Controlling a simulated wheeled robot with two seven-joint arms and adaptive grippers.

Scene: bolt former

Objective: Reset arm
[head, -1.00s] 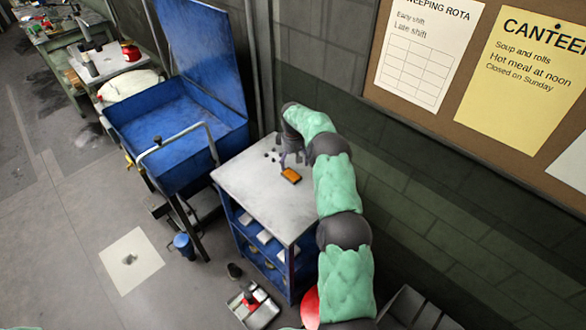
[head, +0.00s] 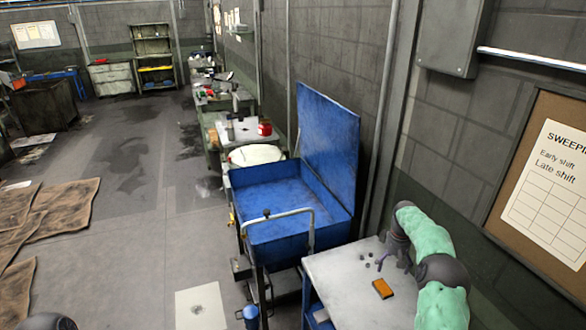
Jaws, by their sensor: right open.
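My right arm, in a green sleeve, comes in from the lower right of the head view. Its gripper (head: 384,261) points down over the grey-topped cabinet (head: 350,305), near the cabinet's back edge. The gripper is open, with nothing seen between its fingers. A small orange block (head: 383,289) lies on the cabinet top, in front of the gripper and apart from it. My left gripper does not show.
A blue tank (head: 285,215) with its lid raised stands left of the cabinet. A wall with a notice board (head: 500,205) closes the right side. Brown sheets (head: 60,210) lie on the floor at left. The floor between is largely clear.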

